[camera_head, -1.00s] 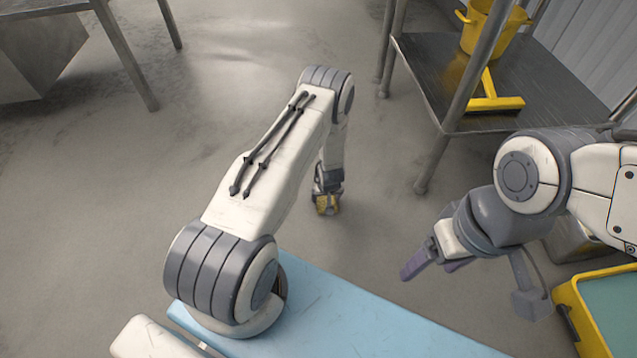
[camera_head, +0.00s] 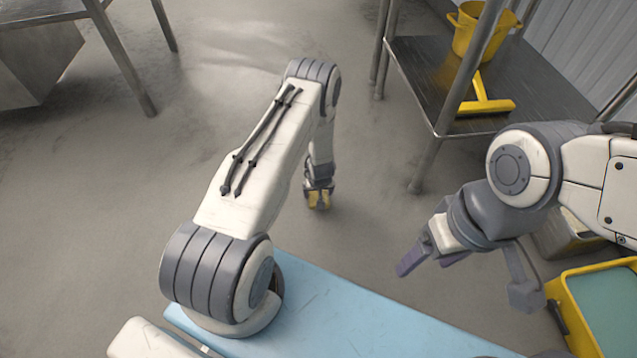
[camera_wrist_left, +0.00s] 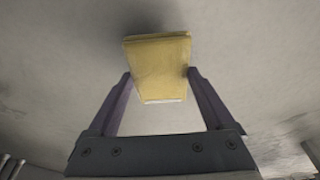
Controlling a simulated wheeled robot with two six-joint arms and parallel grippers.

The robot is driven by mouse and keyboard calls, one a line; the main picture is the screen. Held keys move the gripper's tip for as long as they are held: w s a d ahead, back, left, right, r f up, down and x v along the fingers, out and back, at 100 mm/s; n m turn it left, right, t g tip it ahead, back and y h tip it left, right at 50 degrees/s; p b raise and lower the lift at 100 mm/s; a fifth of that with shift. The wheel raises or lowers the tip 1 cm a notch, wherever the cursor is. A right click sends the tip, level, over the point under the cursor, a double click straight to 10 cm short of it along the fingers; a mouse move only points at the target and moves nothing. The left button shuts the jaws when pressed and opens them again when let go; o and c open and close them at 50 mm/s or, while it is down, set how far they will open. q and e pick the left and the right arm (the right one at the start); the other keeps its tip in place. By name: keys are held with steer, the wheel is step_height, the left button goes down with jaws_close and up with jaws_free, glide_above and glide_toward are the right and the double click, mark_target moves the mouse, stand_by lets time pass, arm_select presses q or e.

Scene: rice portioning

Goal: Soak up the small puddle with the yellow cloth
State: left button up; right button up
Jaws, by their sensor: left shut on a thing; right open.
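The yellow cloth (camera_wrist_left: 160,65) is a folded block between the fingers of my left gripper (camera_wrist_left: 160,88) in the left wrist view. In the head view my left gripper (camera_head: 318,190) points down near the floor, shut on the cloth (camera_head: 318,201). I cannot tell whether the cloth touches the floor. No clear puddle outline shows; the grey floor (camera_head: 240,120) has only faint dark and shiny patches. My right gripper (camera_head: 421,256) is open and empty, above the floor at the right.
A metal shelf table (camera_head: 425,95) at the upper right holds a yellow bucket (camera_head: 480,35) and a yellow squeegee-like tool (camera_head: 485,105). A yellow bin with greenish contents (camera_head: 568,310) stands at the lower right. Another metal table's leg (camera_head: 120,60) is at the upper left.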

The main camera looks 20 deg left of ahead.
arm_select(q)
steer(key=shift+r+p, duration=1.75)
steer(key=shift+r, duration=0.4)
